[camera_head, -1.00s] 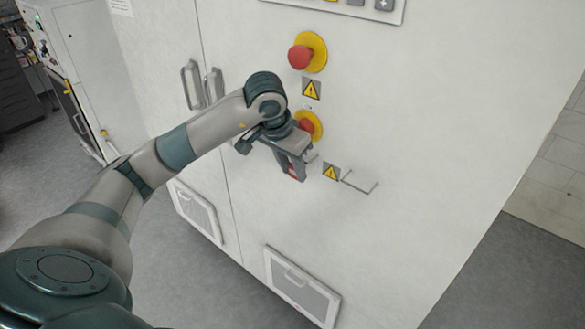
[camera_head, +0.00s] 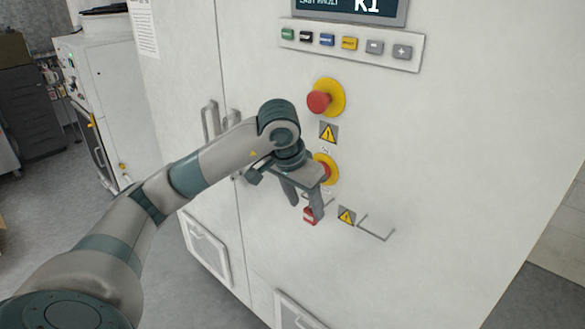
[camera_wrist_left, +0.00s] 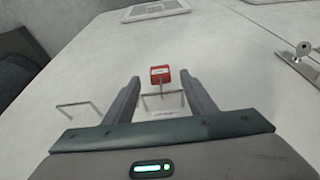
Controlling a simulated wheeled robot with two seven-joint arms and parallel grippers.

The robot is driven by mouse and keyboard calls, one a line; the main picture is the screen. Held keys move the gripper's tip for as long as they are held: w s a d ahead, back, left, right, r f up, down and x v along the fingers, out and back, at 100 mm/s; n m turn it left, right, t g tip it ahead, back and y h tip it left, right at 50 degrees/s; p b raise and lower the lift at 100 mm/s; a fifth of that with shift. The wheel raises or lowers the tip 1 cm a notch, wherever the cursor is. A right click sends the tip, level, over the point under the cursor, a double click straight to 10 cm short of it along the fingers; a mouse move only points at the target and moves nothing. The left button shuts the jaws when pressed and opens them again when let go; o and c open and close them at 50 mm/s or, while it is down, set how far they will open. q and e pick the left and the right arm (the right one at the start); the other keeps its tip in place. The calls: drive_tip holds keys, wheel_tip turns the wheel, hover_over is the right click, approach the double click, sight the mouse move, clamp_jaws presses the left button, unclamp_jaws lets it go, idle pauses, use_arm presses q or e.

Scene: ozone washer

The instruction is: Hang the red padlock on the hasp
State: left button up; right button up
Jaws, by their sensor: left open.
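The red padlock (camera_head: 309,216) is small and boxy, low by the fingertips of my left gripper (camera_head: 303,207) in the head view. In the left wrist view the padlock (camera_wrist_left: 160,75) sits just beyond and between the spread fingertips, with clear gaps on both sides. My left gripper is open. A thin wire hasp (camera_wrist_left: 146,103) sticks out from the panel between the fingers, and the padlock's shackle meets its bar, seemingly hooked over it. In the head view the gripper partly hides this hasp. My right gripper is in neither view.
A second, empty wire bracket (camera_head: 377,229) is to the right, beyond a yellow warning label (camera_head: 347,215). Red stop buttons on yellow discs (camera_head: 325,98) are above; the lower one is partly behind my gripper. Door handles (camera_head: 211,120) are to the left. The panel at right is bare.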

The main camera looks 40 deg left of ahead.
use_arm(q)
drive_tip(key=b+v, duration=0.1)
drive_tip(key=v, duration=1.3)
drive_tip(key=shift+b, duration=0.4)
